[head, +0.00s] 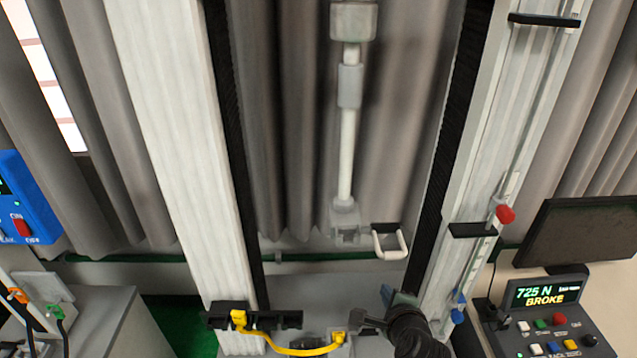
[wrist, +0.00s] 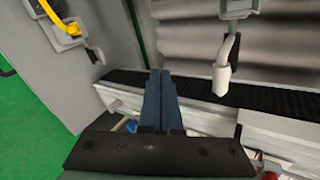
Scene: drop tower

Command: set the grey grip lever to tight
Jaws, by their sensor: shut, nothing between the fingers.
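A pale U-shaped handle (head: 390,245) hangs from a black bracket at the tower's lower middle, beside a grey block (head: 345,218) under the white rod. It may be the grip lever; I cannot read its setting. In the wrist view a pale hanging handle (wrist: 224,68) shows at the upper right, apart from my fingers. My gripper (head: 398,299) is below the handle and slightly right, near the right column. In the wrist view my gripper (wrist: 158,75) has its two dark blue fingers together, with nothing between them. I see no contact with the handle.
A yellow cable (head: 290,351) runs low on the left from a black bracket. The right column carries a red knob (head: 505,215) and a blue knob (head: 457,316). A console (head: 546,290) reads "725 N BROKE". A monitor (head: 582,232) stands behind it.

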